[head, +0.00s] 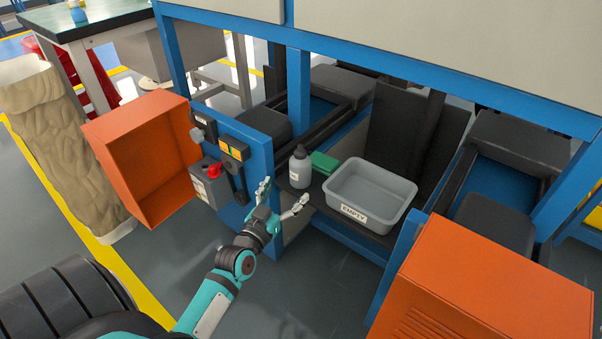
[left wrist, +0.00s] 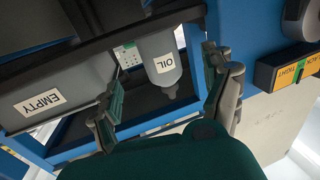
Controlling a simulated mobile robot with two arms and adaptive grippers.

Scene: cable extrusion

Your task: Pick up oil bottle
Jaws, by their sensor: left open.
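The oil bottle (head: 300,170) is a grey bottle with a dark cap, standing upright on a dark shelf (head: 330,212) at the front of the blue-framed machine. In the left wrist view the oil bottle (left wrist: 160,52) appears upside down with its OIL label facing the camera. My left gripper (head: 283,193) is open, in front of and slightly below-left of the bottle in the head view. In the left wrist view the fingers of my left gripper (left wrist: 163,88) frame the bottle, apart from it, with nothing held. My right gripper is not in view.
A grey bin (head: 372,190) labelled EMPTY stands right of the bottle. A green box (head: 324,163) lies beside the bottle. A blue post with a control panel (head: 234,150) and a red button (head: 214,170) is to the left. Orange cabinets (head: 140,155) flank the area.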

